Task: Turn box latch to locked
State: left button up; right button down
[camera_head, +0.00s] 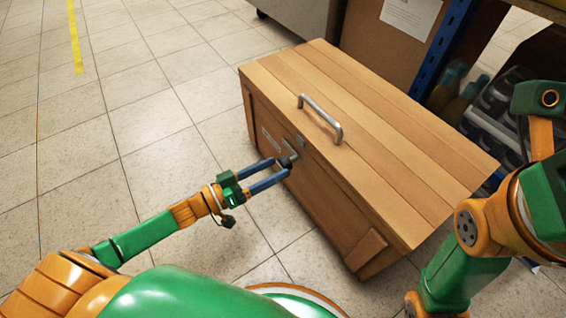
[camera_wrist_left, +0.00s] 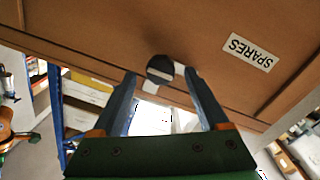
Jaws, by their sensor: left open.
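A closed wooden box (camera_head: 365,125) with a plank lid stands on the floor. Its latch (camera_head: 287,161) sits on the front face just below the lid edge, as a dark round knob with a metal piece. In the left wrist view the latch (camera_wrist_left: 160,69) shows a pale stripe across its dark round face. My left gripper (camera_head: 281,168) is open, its blue fingers pointing at the box front. In the left wrist view its fingertips lie on either side of the knob; whether they touch it I cannot tell. My right gripper is out of view.
A metal handle (camera_head: 321,118) stands up from the lid. A SPARES label (camera_wrist_left: 250,53) is on the box front, upside down in the wrist view. A shelf with jars and dark items (camera_head: 497,115) stands right of the box. The tiled floor at left is clear.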

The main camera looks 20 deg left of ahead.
aim_at(280, 166)
pick_arm(q)
jog(key=b+x, duration=0.1)
jog(key=x, duration=0.2)
jog(key=shift+f, duration=0.15)
jog(key=shift+w+d, duration=0.15)
grip_shut()
